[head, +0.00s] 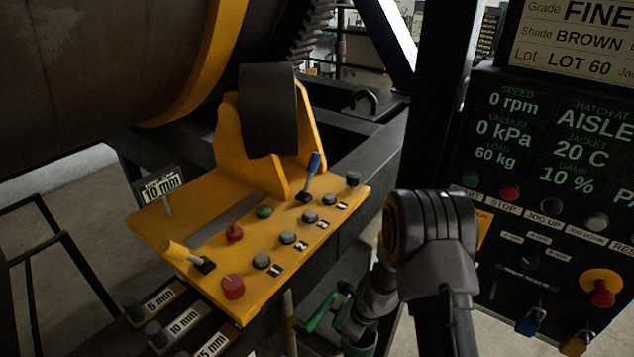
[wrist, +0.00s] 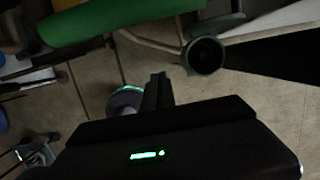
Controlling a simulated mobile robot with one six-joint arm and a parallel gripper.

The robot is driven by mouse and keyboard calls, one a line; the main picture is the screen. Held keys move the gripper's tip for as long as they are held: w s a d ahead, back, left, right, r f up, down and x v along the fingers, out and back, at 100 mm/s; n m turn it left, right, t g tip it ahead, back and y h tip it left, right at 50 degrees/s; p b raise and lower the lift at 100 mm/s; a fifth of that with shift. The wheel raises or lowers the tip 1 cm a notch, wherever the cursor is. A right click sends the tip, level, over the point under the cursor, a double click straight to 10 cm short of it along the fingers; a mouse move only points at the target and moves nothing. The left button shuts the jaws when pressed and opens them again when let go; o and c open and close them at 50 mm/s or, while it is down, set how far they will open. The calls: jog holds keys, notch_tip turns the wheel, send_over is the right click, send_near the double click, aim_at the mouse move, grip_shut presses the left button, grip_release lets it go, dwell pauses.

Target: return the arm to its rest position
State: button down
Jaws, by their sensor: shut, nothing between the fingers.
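My arm (head: 432,235) rises at the lower right of centre in the head view, folded between the yellow control plate and the dark panel. I cannot make out my gripper's fingers in the head view. In the wrist view, my gripper (wrist: 159,80) points away over the floor, its dark fingers together and nothing held between them. A green padded bar (wrist: 125,20) lies beyond it at the top. The picture is dark, so finer detail is hidden.
The yellow control plate (head: 205,215) with buttons, a blue-handled lever (head: 311,175) and a yellow lever (head: 185,252) is left of my arm. The dark panel (head: 550,200) with a red knob (head: 602,292) stands close on the right. Bare floor (wrist: 255,95) shows in the wrist view.

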jog(key=w+a+r+n+t+y+b, duration=0.1)
jog(key=w+r+n+b, duration=0.15)
jog(key=r, duration=0.25)
jog(key=w+a+r+n+b, duration=0.1)
jog(key=r+n+b, duration=0.15)
jog(key=r, duration=0.25)
jog(key=s+r+n+t+b, duration=0.1)
jog(key=s+r+n+b, duration=0.45)
jog(key=s+r, duration=0.2)
jog(key=s+d+r+n+t+b, duration=0.1)
jog(key=s+n+b, duration=0.3)
jog(key=s, duration=0.5)
jog(key=s+d+r+n+t+h+b, duration=0.1)
jog(key=s+d+n+b, duration=0.1)
jog(key=s+n+b, duration=0.2)
jog(key=s+n, duration=0.2)
jog(key=s, duration=0.2)
jog(key=shift+s+d+r+b, duration=0.25)
jog(key=shift+s+b, duration=0.1)
jog(key=shift+s, duration=0.05)
jog(key=shift+w, duration=0.1)
